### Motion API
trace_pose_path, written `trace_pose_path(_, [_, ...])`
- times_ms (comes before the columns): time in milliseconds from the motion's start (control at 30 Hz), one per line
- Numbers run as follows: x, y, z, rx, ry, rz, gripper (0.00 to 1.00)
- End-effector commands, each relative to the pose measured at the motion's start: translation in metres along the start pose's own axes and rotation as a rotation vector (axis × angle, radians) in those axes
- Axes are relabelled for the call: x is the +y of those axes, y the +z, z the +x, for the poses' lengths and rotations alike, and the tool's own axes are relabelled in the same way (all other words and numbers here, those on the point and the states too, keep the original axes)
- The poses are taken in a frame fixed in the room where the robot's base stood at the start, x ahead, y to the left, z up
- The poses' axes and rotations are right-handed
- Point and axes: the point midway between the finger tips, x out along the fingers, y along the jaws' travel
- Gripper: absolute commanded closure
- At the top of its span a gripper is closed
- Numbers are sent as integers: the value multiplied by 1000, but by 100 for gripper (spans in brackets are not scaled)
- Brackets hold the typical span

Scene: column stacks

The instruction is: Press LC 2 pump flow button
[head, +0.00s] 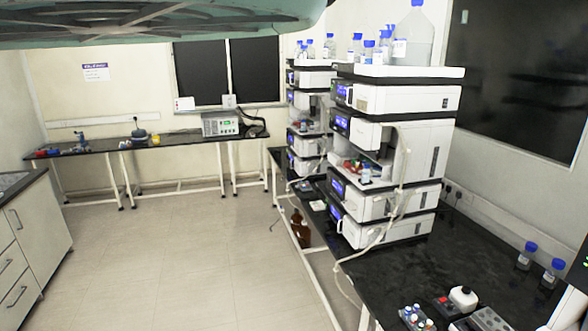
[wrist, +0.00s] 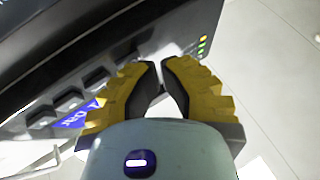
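Two instrument stacks show in the head view: a near one (head: 412,98) and a far one (head: 313,77). Both have white modules with dark, blue-lit front panels. I cannot read which is LC 2, and no pump flow button can be made out there. In the wrist view, a dark panel (wrist: 75,85) has several grey buttons (wrist: 70,99), a blue display (wrist: 80,115) and small lights (wrist: 202,45). My gripper (wrist: 159,65) has yellow-padded fingers, tips nearly together and empty. The tips overlap the panel in view; contact cannot be told.
A black bench (head: 425,262) carries the stacks, with blue-capped bottles (head: 526,256) and small items at front right. Brown bottles (head: 301,230) stand below. A drawer cabinet (head: 30,235) is at left. The floor (head: 190,260) between is clear.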

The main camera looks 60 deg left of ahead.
Motion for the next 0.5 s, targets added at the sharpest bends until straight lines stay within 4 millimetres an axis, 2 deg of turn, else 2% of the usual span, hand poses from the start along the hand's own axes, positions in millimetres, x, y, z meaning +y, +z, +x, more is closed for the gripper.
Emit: trace_pose_path(500, [-6, -7, -14, -2, 2, -1, 100])
